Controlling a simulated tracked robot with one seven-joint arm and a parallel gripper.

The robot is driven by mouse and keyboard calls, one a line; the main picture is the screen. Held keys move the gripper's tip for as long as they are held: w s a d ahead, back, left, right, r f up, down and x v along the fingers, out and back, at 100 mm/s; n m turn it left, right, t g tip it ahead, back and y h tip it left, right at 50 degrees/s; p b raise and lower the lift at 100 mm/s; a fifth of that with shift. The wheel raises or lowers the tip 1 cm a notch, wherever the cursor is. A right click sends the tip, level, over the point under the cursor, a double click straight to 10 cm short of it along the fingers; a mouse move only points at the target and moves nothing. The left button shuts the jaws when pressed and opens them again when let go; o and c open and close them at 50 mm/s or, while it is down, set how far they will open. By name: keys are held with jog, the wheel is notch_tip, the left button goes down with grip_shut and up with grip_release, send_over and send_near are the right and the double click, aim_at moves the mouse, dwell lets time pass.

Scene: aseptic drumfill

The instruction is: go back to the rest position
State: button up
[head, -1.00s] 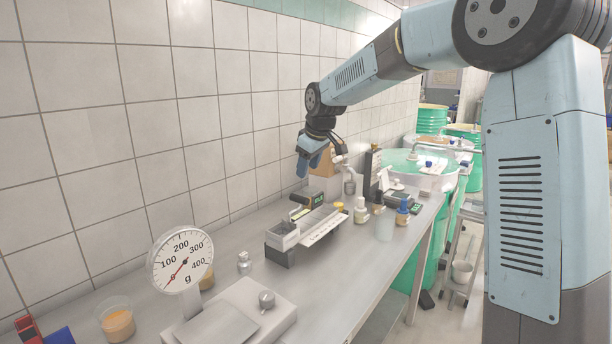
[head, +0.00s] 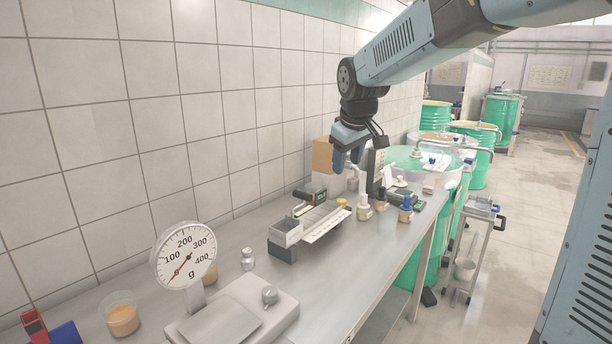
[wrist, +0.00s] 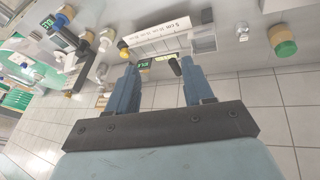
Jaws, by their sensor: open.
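My gripper (head: 347,160) hangs in the air above the far part of the steel bench, near the tiled wall. In the wrist view my gripper (wrist: 158,72) shows two blue fingers spread apart with nothing between them. In the head view its fingertips are small and partly overlap the cardboard box behind. My arm reaches in from the upper right. The bench (head: 330,262) lies below the gripper.
A dial scale (head: 184,257) and a cup of orange contents (head: 122,314) stand at the near left. A grey tray (head: 285,232), small bottles (head: 364,208) and a cardboard box (head: 322,156) stand further back. Green drums (head: 502,112) and a trolley (head: 480,225) stand right, beside open floor.

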jog(key=s+d+f+m, duration=0.2)
jog(key=s+d+m, duration=0.2)
jog(key=s, duration=1)
jog(key=s+d+f+m, duration=0.2)
jog(key=s+d, duration=0.7)
jog(key=s, duration=0.5)
jog(key=shift+d+m+t+h, duration=0.3)
jog(key=shift+m, duration=0.6)
jog(key=shift+c, duration=0.8)
